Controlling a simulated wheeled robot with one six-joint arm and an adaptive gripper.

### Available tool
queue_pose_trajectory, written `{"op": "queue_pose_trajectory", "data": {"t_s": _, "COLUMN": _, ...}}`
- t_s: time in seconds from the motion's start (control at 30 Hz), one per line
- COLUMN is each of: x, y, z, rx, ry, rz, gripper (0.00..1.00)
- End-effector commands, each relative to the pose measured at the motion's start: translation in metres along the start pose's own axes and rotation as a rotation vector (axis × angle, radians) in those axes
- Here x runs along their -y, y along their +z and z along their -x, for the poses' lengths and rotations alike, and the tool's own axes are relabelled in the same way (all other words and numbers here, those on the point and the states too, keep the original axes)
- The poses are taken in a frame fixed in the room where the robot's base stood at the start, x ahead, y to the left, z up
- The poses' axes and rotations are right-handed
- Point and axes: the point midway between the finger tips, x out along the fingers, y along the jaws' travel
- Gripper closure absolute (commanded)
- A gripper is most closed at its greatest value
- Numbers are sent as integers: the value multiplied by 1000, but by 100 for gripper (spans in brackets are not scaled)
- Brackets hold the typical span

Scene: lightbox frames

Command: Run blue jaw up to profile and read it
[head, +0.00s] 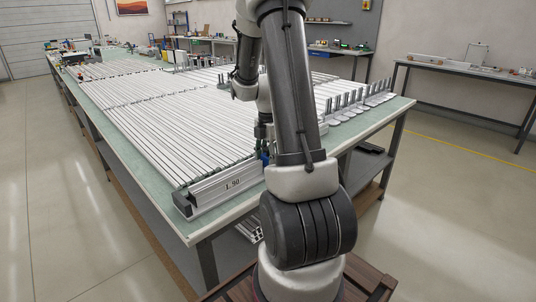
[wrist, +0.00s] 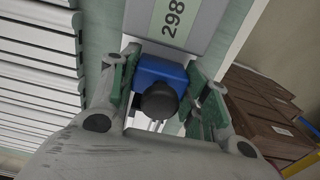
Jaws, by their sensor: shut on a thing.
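The blue jaw (wrist: 160,71) with a black knob (wrist: 158,102) on it sits between the green-padded fingers of my gripper (wrist: 160,84) in the wrist view. My gripper is shut on it. Just beyond it is a grey housing with a pale green display (wrist: 174,18); the digits "298" show sideways, and the picture edge may cut off more. In the head view, a bit of blue (head: 265,157) shows beside my arm, which hides most of it. A silver profile (head: 215,190) marked "L 90" lies at the bench's near edge. Contact between jaw and profile cannot be seen.
Long white profiles (head: 130,105) cover most of the green-topped bench (head: 255,193). Several upright grey posts (head: 350,100) stand at its right side. Brown slatted wood (wrist: 265,115) lies low at right in the wrist view. The floor left of the bench is clear.

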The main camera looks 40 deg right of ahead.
Motion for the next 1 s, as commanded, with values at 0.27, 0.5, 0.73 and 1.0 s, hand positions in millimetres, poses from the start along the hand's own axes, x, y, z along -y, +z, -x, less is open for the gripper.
{"op": "queue_pose_trajectory", "data": {"t_s": 0.27, "x": 1, "y": -2, "z": -1, "rx": -2, "ry": -3, "rz": 0, "gripper": 82}}
{"op": "queue_pose_trajectory", "data": {"t_s": 0.5, "x": 1, "y": -4, "z": -1, "rx": -3, "ry": -3, "rz": 0, "gripper": 82}}
{"op": "queue_pose_trajectory", "data": {"t_s": 0.73, "x": 1, "y": -6, "z": -1, "rx": -3, "ry": -3, "rz": 0, "gripper": 82}}
{"op": "queue_pose_trajectory", "data": {"t_s": 1.0, "x": 1, "y": -7, "z": -1, "rx": -3, "ry": -4, "rz": 0, "gripper": 82}}
